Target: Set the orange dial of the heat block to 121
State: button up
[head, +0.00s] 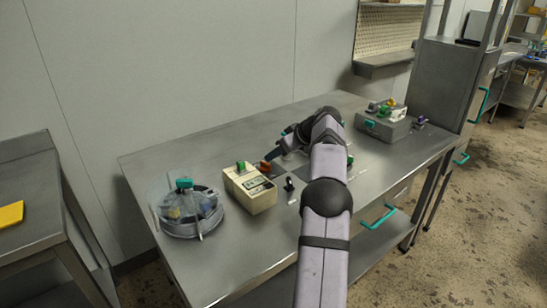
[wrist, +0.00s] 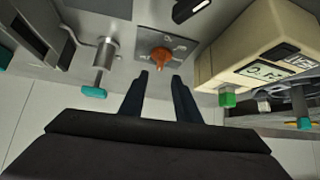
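The orange dial (head: 265,167) shows in the head view just left of my gripper (head: 270,157). In the wrist view the dial (wrist: 161,55) sits on a flat grey plate (wrist: 178,43) with small markings, too small to read. My gripper (wrist: 160,75) is open, its two dark fingers apart. The dial shows between and just beyond the fingertips, and nothing is held. I cannot tell the dial's setting. A cream box (head: 250,190) with a green knob and displays stands beside the dial; its display (wrist: 264,71) shows digits that I cannot read surely.
A round clear-walled vessel with a teal knob (head: 184,184) stands at the table's left. A black lever (head: 289,186) is right of the cream box. A grey box (head: 383,125) with coloured things on top stands at the far right. The steel table's front left (head: 235,245) is clear.

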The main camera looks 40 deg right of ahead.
dwell(0.3)
jog(key=s+d+r+m+g+h+p, duration=0.15)
jog(key=s+d+m+h, duration=0.3)
jog(key=d, duration=0.55)
jog(key=s+d+r+m+g+h+p, duration=0.1)
jog(key=s+d+r+m+h+p, duration=0.3)
jog(key=d, duration=0.6)
jog(key=w+t+h, duration=0.1)
jog(key=w+d+n+t+h, duration=0.1)
jog(key=w+d+r+n+t+h+b, duration=0.1)
jog(key=t, duration=0.1)
jog(key=shift+w+d+r+h, duration=0.1)
jog(key=shift+w+d+h, duration=0.1)
jog(key=shift+d+h, duration=0.05)
jog(key=w+a+f+n+t+y, duration=0.2)
jog(key=w+a+n+t+y, duration=0.15)
jog(key=a, duration=0.25)
jog(key=n+y, duration=0.3)
jog(key=y, duration=0.6)
send_near(264, 161)
jog(key=shift+w+a+g, duration=0.1)
jog(key=shift+w+g, duration=0.3)
jog(key=shift+w, duration=0.2)
jog(key=shift+p+x, duration=0.5)
jog(key=shift+x, duration=3.15)
